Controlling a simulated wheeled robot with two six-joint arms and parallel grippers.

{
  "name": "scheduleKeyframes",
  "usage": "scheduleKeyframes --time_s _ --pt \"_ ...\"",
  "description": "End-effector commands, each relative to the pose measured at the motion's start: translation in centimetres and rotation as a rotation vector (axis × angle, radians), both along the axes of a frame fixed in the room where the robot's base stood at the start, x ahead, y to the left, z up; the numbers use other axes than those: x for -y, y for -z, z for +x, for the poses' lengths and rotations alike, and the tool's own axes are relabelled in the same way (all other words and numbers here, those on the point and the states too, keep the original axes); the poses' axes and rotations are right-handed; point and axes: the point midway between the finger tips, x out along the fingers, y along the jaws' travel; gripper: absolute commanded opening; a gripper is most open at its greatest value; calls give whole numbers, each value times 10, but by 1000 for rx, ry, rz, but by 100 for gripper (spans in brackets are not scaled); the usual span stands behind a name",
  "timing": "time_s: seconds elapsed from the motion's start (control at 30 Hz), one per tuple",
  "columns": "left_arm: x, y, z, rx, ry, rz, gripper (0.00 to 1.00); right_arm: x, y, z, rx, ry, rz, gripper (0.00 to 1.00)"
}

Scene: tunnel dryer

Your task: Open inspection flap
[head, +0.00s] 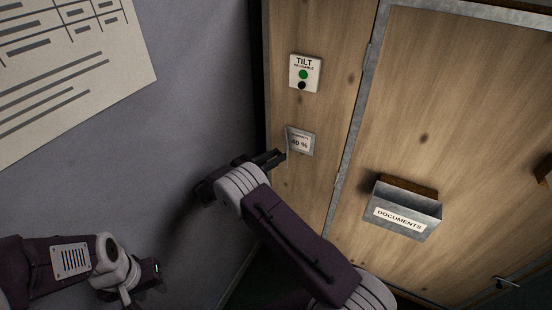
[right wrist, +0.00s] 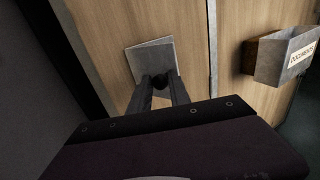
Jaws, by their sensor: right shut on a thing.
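A small grey square plate, which I take to be the inspection flap (right wrist: 153,56), is on the wooden panel in the right wrist view. A dark round knob (right wrist: 160,81) sits at its lower edge, between my right fingertips. My right gripper (right wrist: 161,85) is shut on the knob. Whether the flap stands ajar is hard to tell. My left gripper (head: 153,280) hangs low at the left, away from the panel; its fingers are too small to read.
A "TILT" plate (head: 304,73) with a green and a black dot is above the "40 %" plate. A grey "DOCUMENTS" tray (head: 405,207) projects from the wooden door to the right, and a metal handle (head: 507,282) is lower right. A grey wall (head: 190,110) with a paper chart is left.

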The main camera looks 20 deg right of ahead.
Motion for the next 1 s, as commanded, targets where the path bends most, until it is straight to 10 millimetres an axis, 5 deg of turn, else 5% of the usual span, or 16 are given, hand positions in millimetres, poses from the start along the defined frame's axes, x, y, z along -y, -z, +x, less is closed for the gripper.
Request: scheduleKeyframes --time_s 0.27,0.3,0.37,1.0 --pt "0 -1 0 0 0 0 36 0 -9 9 22 -22 -4 0" --pt "0 -1 0 0 0 0 36 0 -9 9 23 -22 -3 29" --pt "0 -1 0 0 0 0 36 0 -9 9 22 -22 -4 42" --pt "0 0 0 0 0 0 36 -1 -4 7 12 -23 -6 42"
